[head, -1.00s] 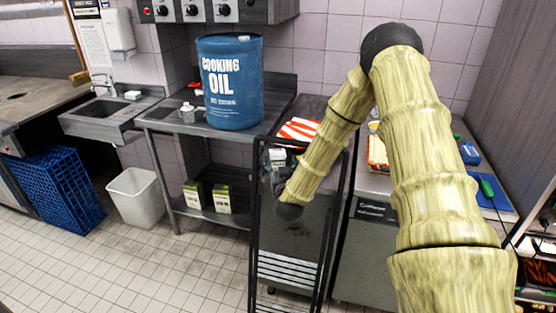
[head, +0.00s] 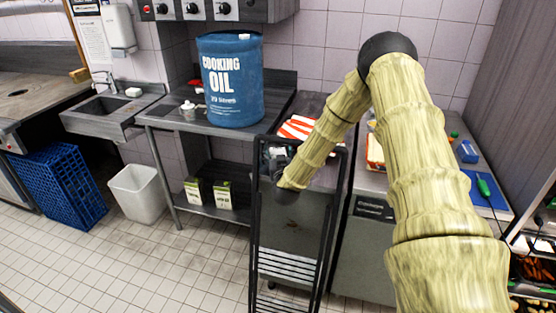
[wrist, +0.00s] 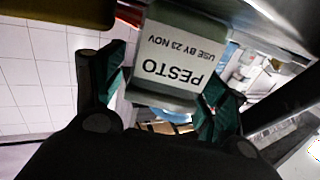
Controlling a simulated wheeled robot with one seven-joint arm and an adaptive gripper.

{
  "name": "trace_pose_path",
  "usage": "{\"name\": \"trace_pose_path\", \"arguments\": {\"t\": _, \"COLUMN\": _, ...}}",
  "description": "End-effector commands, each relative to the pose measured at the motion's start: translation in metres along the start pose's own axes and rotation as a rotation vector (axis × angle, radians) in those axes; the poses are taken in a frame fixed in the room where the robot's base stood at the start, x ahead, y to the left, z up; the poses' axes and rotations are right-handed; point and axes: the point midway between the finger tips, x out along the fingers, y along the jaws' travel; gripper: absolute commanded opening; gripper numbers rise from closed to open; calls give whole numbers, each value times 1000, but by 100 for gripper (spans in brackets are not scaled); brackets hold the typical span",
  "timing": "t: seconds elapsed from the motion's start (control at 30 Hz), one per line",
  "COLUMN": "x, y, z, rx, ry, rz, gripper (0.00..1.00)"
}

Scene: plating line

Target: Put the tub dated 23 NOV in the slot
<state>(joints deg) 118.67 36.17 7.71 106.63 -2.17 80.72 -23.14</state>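A green tub (wrist: 182,20) with a white label reading PESTO, USE BY 23 NOV fills the middle of the wrist view, upside down there. My gripper (wrist: 160,88) has a dark green finger pad on either side of it and appears closed on it. In the head view my gripper (head: 279,168) is small and partly hidden by my wrist, at the upper part of a tall black rack (head: 256,225). A pale patch beside the gripper there looks like the tub's label. I cannot make out which place is the slot.
The rack has several pale slats low down. A blue cooking oil drum (head: 232,85) stands on the table to the left. A counter (head: 365,205) with a blue board (head: 485,190) lies to the right. A white bin (head: 139,193) and blue crate (head: 55,187) stand on the floor.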

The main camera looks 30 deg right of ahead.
Motion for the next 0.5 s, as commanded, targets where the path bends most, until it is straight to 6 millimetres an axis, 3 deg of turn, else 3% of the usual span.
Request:
{"name": "trace_pose_path", "arguments": {"t": 0.03, "x": 0, "y": 0, "z": 0, "rx": 0, "ry": 0, "rz": 0, "gripper": 57}}
{"name": "trace_pose_path", "arguments": {"t": 0.2, "x": 0, "y": 0, "z": 0, "rx": 0, "ry": 0, "rz": 0, "gripper": 26}}
{"name": "trace_pose_path", "arguments": {"t": 0.3, "x": 0, "y": 0, "z": 0, "rx": 0, "ry": 1, "rz": 0, "gripper": 20}}
{"name": "trace_pose_path", "arguments": {"t": 0.5, "x": 0, "y": 0, "z": -1, "rx": 0, "ry": 1, "rz": 0, "gripper": 20}}
